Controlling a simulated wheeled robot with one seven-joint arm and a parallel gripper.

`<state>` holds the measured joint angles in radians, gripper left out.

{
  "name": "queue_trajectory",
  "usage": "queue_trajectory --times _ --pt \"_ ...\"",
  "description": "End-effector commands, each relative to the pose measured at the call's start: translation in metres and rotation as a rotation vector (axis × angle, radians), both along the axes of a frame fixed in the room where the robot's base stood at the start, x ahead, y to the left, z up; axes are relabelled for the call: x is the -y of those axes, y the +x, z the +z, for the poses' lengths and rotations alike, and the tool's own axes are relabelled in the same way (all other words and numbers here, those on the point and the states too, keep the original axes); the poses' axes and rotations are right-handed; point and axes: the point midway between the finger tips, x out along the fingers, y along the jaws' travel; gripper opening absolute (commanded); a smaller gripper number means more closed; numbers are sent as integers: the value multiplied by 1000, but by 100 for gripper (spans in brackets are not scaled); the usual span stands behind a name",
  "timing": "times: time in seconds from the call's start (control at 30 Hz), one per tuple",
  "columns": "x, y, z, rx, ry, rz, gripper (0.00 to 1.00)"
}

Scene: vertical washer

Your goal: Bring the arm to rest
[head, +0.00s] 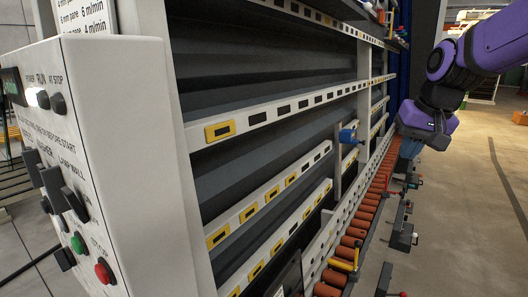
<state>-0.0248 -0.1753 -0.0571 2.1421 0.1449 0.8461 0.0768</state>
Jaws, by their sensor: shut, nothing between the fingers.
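My purple and black arm reaches in from the upper right of the head view. My gripper (410,150) hangs from its end, pointing down, in front of the far part of the washer's roller conveyor (368,208). The fingers look small and bluish at this distance; they are shut and hold nothing. Whether they touch anything behind them is hard to tell.
A white control box (125,150) with switches, a green button (78,243) and a red button (104,272) fills the near left. The vertical washer (275,115) stretches away behind it. Small grey fittings (402,238) stick out from the conveyor. Open floor (465,220) lies right.

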Motion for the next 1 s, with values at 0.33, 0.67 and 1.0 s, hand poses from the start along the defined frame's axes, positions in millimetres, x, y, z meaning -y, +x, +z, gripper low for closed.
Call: queue_trajectory --times 0.33,0.67,1.0 --pt "0 -117 12 75 -78 81 0" --pt "2 -200 -6 126 -157 136 0" --pt "3 -216 -13 134 -177 147 0"
